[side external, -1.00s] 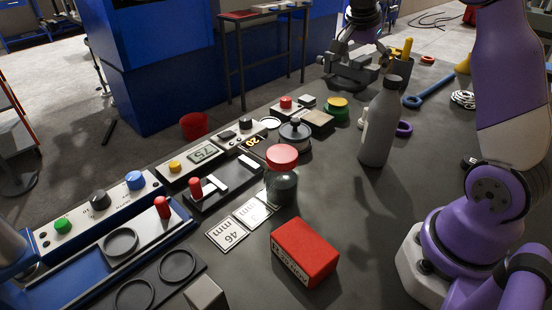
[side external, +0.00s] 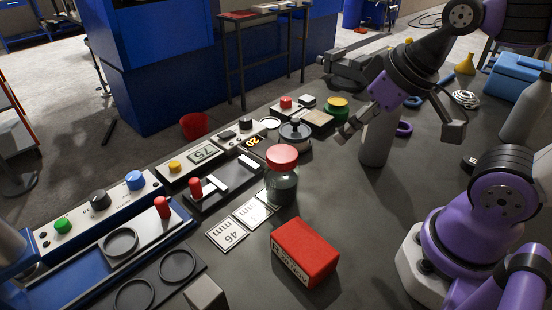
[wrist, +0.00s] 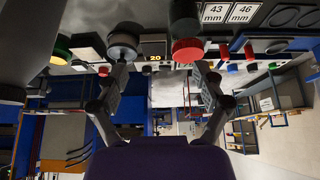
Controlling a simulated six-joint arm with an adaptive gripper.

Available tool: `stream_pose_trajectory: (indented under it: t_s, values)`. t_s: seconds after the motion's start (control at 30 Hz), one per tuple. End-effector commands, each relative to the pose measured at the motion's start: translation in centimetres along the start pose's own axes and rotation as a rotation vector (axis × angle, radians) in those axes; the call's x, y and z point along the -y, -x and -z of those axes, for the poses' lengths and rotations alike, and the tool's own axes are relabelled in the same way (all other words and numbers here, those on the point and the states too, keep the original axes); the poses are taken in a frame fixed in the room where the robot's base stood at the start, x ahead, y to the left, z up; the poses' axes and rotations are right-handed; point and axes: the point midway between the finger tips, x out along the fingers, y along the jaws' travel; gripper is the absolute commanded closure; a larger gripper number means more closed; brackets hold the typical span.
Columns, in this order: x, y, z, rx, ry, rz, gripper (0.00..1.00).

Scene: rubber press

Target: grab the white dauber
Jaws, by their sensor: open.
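I cannot pick out a white dauber for certain in either view. My gripper (side external: 402,130) is open and empty above the bench, fingers spread and pointing down. In the side view it overlaps a grey bottle (side external: 375,145), whose upper part is hidden behind it; I cannot tell whether they touch. In the wrist view my gripper (wrist: 158,66) has its fingers apart with nothing between them. A jar with a red lid (side external: 282,157) stands left of the gripper; its red lid (wrist: 187,50) shows by one finger in the wrist view.
A round dark pot (side external: 295,135) and a green-yellow tin (side external: 337,108) stand near the bench's far edge. A red box (side external: 305,250) lies in front. Control panels (side external: 100,205) line the left. Another grey bottle (side external: 525,108) and a blue box (side external: 515,75) are right.

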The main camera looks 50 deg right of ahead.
Motion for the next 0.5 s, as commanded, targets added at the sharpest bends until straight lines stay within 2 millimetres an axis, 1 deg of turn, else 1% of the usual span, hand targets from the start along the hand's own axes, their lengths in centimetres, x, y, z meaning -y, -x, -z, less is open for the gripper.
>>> stream_pose_trajectory:
  t_s: [0.4,0.5]
  values:
    - [-0.07,0.02,0.06,0.000,-0.005,-0.002,0.37]
    - [-0.35,0.10,0.57,0.007,-0.009,-0.008,0.37]
